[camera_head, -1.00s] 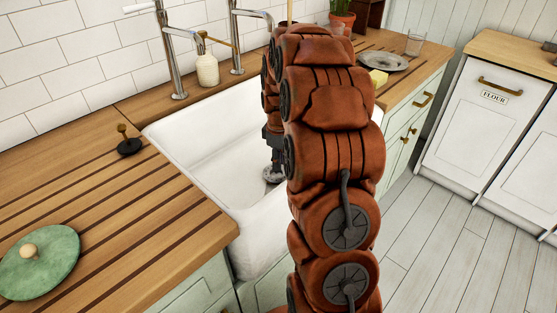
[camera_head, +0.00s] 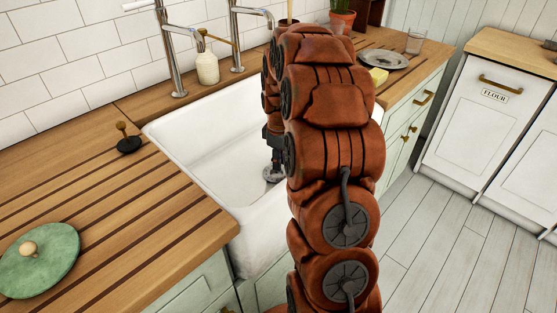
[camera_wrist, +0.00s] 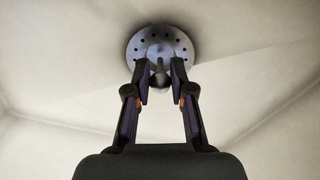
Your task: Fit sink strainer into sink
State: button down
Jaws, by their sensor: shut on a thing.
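The white sink (camera_head: 215,150) is set into the wooden counter, with my arm reaching down into it. In the wrist view, the round metal sink strainer (camera_wrist: 134,52) with small holes lies just beyond my fingertips. My gripper (camera_wrist: 160,80) is shut on the strainer's central knob. The strainer also shows in the head view as a small grey disc (camera_head: 272,174) low in the sink, partly hidden by my arm. The drain opening is hidden, and I cannot tell whether the strainer is seated in it.
A black stopper with a brass knob (camera_head: 127,141) and a green round lid (camera_head: 38,262) lie on the left counter. Taps (camera_head: 172,60) and a soap bottle (camera_head: 207,68) stand behind the sink. A yellow sponge (camera_head: 378,77) and a metal plate (camera_head: 385,60) are at right.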

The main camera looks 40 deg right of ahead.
dwell(0.4)
jog(key=shift+c, duration=1.8)
grip_release()
jog(key=shift+r, duration=0.1)
jog(key=shift+r+p, duration=1.05)
jog(key=shift+r, duration=2.8)
